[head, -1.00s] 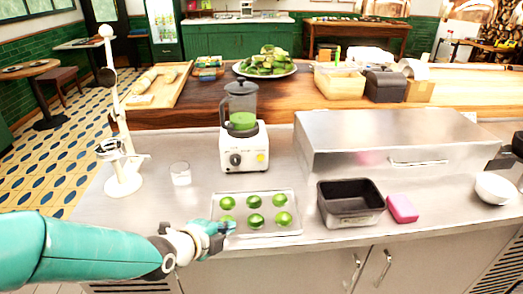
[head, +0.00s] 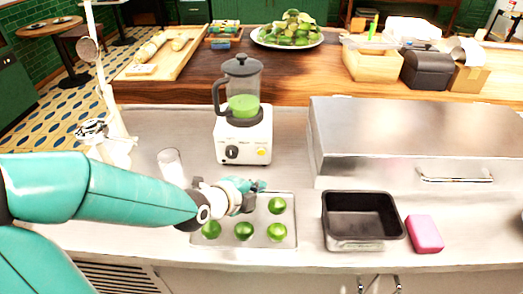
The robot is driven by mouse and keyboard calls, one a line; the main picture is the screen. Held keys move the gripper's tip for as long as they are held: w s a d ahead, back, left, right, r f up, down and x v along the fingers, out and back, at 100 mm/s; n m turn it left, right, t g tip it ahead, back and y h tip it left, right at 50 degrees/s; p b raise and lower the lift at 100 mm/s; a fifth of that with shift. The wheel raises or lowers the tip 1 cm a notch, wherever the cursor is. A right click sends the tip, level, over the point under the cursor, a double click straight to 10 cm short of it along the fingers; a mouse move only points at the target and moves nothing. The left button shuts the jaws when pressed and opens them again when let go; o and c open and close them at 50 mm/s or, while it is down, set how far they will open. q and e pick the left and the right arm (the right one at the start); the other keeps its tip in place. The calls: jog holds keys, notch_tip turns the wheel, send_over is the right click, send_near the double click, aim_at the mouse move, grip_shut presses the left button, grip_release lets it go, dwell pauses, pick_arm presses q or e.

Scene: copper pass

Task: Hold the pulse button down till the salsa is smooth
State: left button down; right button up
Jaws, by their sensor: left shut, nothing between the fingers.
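The blender (head: 242,118) stands upright on the steel counter. Its clear jug with a dark lid holds green salsa (head: 243,105), and its white base has a dark knob (head: 232,152) and a yellow button (head: 262,152), which looks like the pulse button. My left gripper (head: 258,186) is shut and empty, just in front of the base and below the yellow button, apart from it. It hangs over the back of the lime tray and hides part of it. My right gripper is not in view.
A metal tray (head: 290,238) with several limes lies in front of the blender. A glass (head: 171,165) stands behind my left forearm. A black pan (head: 362,217), a pink sponge (head: 424,234) and a steel box (head: 400,140) are to the right. A white stand (head: 108,100) is at left.

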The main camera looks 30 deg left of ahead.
aim_at(261, 152)
pick_arm(q)
jog(key=w+a+p, duration=0.1)
jog(key=w, duration=0.1)
jog(key=w+a, duration=0.1)
jog(key=w, duration=0.1)
jog(key=w+a+p, duration=0.1)
jog(key=w+a, duration=0.1)
jog(key=shift+w+p, duration=0.2)
jog(key=shift+p, duration=0.1)
jog(key=shift+w+a, duration=0.25)
jog(key=shift+w, duration=0.25)
dwell(0.5)
dwell(0.5)
jog(key=shift+w+a, duration=0.2)
jog(key=shift+w, duration=0.15)
